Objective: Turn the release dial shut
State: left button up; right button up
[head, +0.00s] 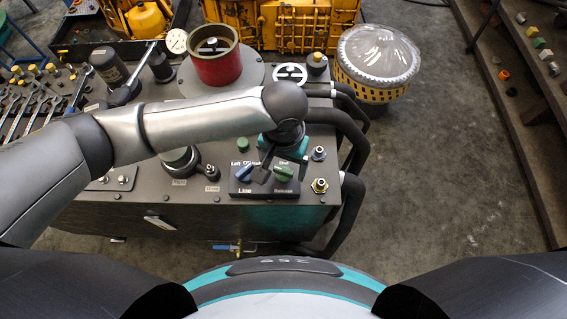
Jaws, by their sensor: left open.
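The release dial (284,174) is a green knob above the word "Release" on a small dark control panel (264,192). Its handle lies aslant to the panel's edges. A blue dial (243,173) sits to its left above the word "Line". My left arm comes in from the left, and my left gripper (262,174) points down over the panel. Its dark fingers are between the two dials, close to the green one; I cannot tell whether they touch it. The gripper is open, and its wrist hides part of the panel's back. My right gripper is not in view.
The panel is on a dark bench (130,206) with brass fittings (320,186) to its right and thick black hoses (352,150) beyond. A red cylinder (216,68) and wrenches (42,112) are farther back. A wrapped yellow drum (378,62) stands behind on the floor.

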pick_arm(q)
jog(key=shift+c, duration=0.4)
jog(key=c, duration=1.3)
jog(key=shift+r+m+p, duration=0.2)
jog(key=shift+m+p, duration=0.4)
jog(key=shift+p, duration=0.3)
jog(key=m+p, duration=0.3)
jog(key=shift+m+p, duration=1)
jog(key=m+p, duration=0.2)
jog(key=m, duration=0.1)
jog(key=shift+m, duration=0.3)
jog(key=shift+f+m+p, duration=0.15)
jog(key=shift+m+p, duration=0.65)
jog(key=shift+m, duration=1.2)
